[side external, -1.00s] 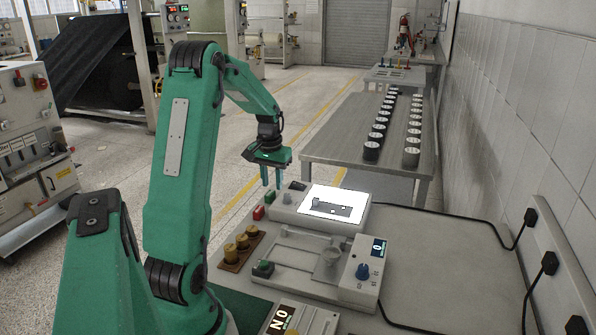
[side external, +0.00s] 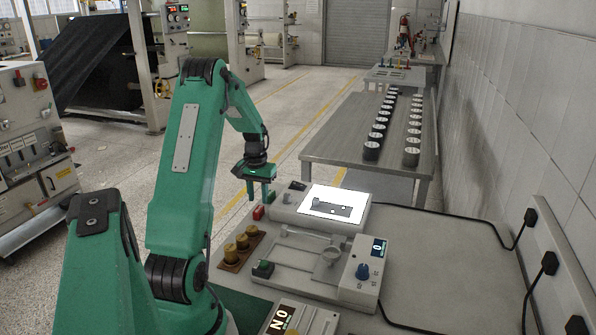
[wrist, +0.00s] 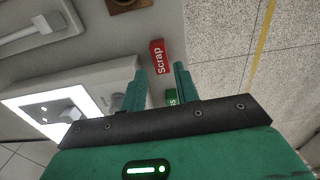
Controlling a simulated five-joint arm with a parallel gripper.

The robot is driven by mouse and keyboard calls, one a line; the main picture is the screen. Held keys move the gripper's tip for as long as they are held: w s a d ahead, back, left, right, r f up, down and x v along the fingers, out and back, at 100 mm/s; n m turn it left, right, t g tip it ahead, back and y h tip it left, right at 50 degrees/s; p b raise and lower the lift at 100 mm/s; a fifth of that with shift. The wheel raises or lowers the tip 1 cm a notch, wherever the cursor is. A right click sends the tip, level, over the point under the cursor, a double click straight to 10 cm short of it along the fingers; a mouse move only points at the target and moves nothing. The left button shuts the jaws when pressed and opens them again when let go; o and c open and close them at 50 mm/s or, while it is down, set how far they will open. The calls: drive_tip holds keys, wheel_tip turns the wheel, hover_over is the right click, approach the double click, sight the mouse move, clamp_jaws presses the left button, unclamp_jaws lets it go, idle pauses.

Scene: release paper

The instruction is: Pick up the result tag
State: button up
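Two small tags lie at the bench edge. The red tag (wrist: 158,57) reads "Scrap" in the wrist view; it also shows in the side view (side external: 258,213). The green tag (wrist: 171,97) is mostly hidden by my gripper in the wrist view, with only the end of its lettering showing; it also shows in the side view (side external: 271,197). My gripper (wrist: 159,69) is open and empty, pointing down. In the side view my gripper (side external: 259,196) hangs beside the green tag, above and behind the red one. Whether a finger touches a tag cannot be told.
A lit panel (side external: 333,203) stands right of the tags. A test device (side external: 310,262) with a blue knob is nearer the camera. A wooden holder (side external: 231,266) with brass weights sits at front left. Open floor lies beyond the bench edge.

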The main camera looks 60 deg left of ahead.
sight(259, 209)
drive_tip(key=shift+f, duration=0.1)
drive_tip(key=shift+f, duration=2.5)
drive_tip(key=shift+c, duration=0.4)
clamp_jaws()
